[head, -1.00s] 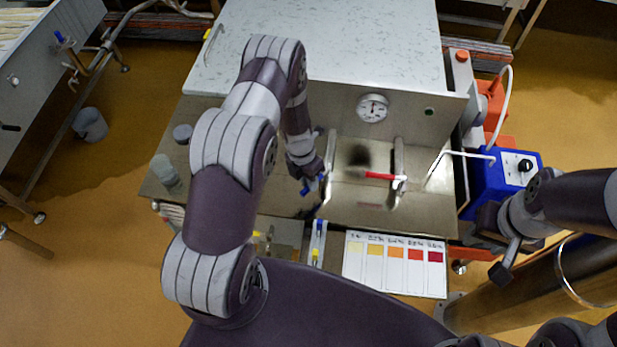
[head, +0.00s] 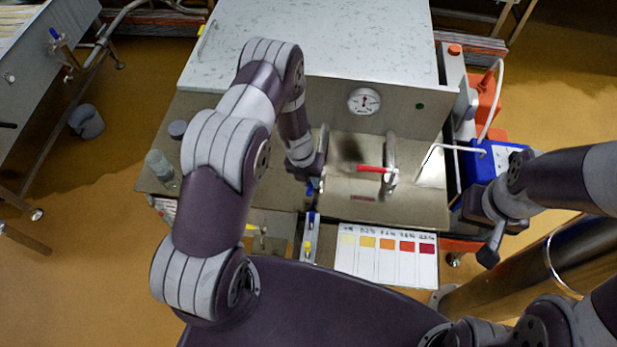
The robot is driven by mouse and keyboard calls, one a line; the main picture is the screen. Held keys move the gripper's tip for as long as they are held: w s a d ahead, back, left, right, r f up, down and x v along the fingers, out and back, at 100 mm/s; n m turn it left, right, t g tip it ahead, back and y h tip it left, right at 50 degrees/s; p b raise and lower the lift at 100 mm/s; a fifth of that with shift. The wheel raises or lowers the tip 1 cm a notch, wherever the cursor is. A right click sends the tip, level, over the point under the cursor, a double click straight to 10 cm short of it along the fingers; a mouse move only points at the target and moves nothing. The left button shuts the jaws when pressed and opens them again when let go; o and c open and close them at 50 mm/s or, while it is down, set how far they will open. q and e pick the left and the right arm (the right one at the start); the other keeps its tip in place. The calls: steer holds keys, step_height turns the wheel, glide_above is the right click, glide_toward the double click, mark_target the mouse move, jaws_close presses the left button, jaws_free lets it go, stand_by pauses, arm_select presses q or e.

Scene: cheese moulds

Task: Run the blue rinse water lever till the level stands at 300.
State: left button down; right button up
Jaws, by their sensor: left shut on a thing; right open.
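The blue lever (head: 314,188) is mostly hidden under my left gripper (head: 313,180), with only a little blue showing at the left tap. My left gripper is shut on it. The left tap's metal spout (head: 323,140) rises just behind. A red lever (head: 371,169) lies sideways on the right tap (head: 390,160). My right gripper (head: 490,250) is open and empty, off to the right near the blue box. I cannot make out a water level or a mark of 300.
A round dial (head: 364,101) sits on the steel front panel. A colour chart (head: 386,255) lies at the front edge, beside a narrow strip with blue and yellow parts (head: 309,238). A clear jar (head: 160,166) stands at left. A blue box (head: 490,160) is at right.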

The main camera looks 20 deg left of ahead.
arm_select(q)
steer(key=shift+s+f, duration=0.1)
steer(key=shift+s, duration=0.1)
steer(key=c, duration=1.1)
jaws_free()
steer(key=shift+o, duration=0.2)
steer(key=shift+w, duration=0.1)
steer(key=shift+r, duration=0.35)
step_height(320, 180, up, 12)
steer(key=a, duration=0.2)
steer(key=shift+a+b, duration=0.2)
steer(key=shift+b, duration=0.1)
